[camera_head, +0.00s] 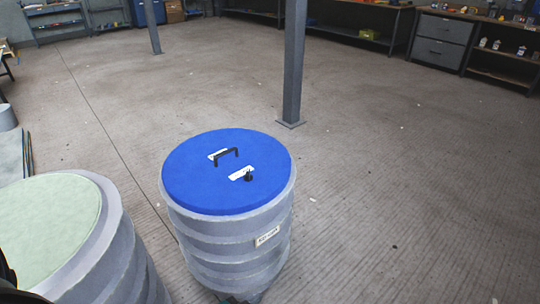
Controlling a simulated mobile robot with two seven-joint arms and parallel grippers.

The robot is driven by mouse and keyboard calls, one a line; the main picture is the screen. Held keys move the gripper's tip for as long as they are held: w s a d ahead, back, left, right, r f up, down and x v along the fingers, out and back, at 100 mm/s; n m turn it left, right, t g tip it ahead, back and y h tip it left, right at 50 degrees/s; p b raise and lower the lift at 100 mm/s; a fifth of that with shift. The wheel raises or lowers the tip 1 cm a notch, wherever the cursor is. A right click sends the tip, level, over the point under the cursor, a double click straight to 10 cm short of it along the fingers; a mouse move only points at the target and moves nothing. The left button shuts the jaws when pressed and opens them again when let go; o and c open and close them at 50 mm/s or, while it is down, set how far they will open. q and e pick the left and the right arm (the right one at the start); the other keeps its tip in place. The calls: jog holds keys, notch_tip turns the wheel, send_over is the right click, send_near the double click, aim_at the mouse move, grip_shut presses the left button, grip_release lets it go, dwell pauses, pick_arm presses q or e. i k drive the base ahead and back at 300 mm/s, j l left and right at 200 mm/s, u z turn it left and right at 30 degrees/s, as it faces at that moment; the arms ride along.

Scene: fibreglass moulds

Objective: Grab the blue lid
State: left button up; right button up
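The blue lid (205,181) is round and flat and lies on top of a grey ribbed drum (225,250) near the bottom centre of the head view. A black arched handle (227,153) stands on the lid beside a white label. A small black knob (249,176) sits by a second white label nearer the front. Neither of my grippers shows in the head view. A dark shape is cut off at the lower left edge, and I cannot tell what it is.
A second grey drum (125,262) with a pale green top (48,222) stands close on the left. A grey post (294,65) rises behind the blue-lidded drum. Drawers (440,40) and shelves line the far wall.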

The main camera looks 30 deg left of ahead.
aim_at(204, 174)
jog(key=i+l+z, duration=0.3)
jog(key=i, duration=0.3)
jog(key=i+z, duration=0.3)
jog(key=i, duration=0.25)
jog(key=i+u, duration=0.5)
jog(key=i+l+u, duration=0.15)
jog(key=i+u, duration=0.55)
jog(key=u, duration=0.25)
jog(key=i+u, duration=0.2)
jog(key=u, duration=0.3)
jog(key=i+l+u, duration=0.1)
jog(key=u, duration=0.35)
jog(key=i+l+u, duration=0.15)
jog(key=i+u, duration=0.25)
jog(key=i+l+u, duration=0.2)
jog(key=u, duration=0.2)
